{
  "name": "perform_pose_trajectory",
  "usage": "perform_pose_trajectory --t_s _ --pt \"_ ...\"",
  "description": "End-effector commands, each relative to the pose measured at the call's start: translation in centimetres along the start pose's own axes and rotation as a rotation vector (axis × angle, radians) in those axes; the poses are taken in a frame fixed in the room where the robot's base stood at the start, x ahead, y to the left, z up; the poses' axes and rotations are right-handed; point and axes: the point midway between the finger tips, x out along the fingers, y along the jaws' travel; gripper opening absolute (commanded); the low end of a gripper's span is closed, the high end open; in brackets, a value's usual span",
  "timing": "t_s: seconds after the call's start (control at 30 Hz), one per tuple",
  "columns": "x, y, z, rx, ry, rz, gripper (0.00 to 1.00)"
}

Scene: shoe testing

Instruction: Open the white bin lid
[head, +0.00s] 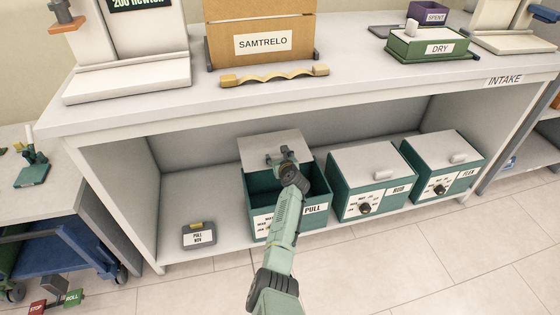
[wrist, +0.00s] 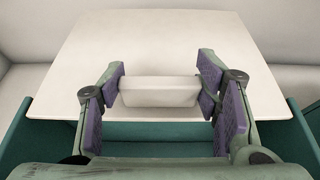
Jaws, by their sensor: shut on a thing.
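The white lid (head: 262,146) belongs to the green PULL bin (head: 316,209) on the low shelf. The lid sits toward the back of the bin, and the dark inside shows in front of it. Whether the lid is slid back or tilted is hard to tell. My gripper (head: 283,156) is shut on the lid's white handle (wrist: 158,92). In the wrist view the purple finger pads stand at both ends of the handle, and the lid (wrist: 160,45) spreads behind it. My arm hides part of the bin's front and inside.
A small grey PULL box (head: 198,236) sits left on the shelf. The tabletop (head: 180,105) overhangs the bins. Floor (head: 400,260) in front is clear.

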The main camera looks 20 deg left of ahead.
Motion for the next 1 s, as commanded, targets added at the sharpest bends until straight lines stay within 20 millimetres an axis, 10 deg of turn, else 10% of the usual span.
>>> perform_pose_trajectory --t_s 0.47,0.5,1.0 --pt "0.39 0.04 0.22 0.001 -0.001 0.0 0.07" --pt "0.39 0.04 0.22 0.001 -0.001 0.001 0.6" --pt "0.38 0.02 0.13 0.0 0.0 0.0 0.78"
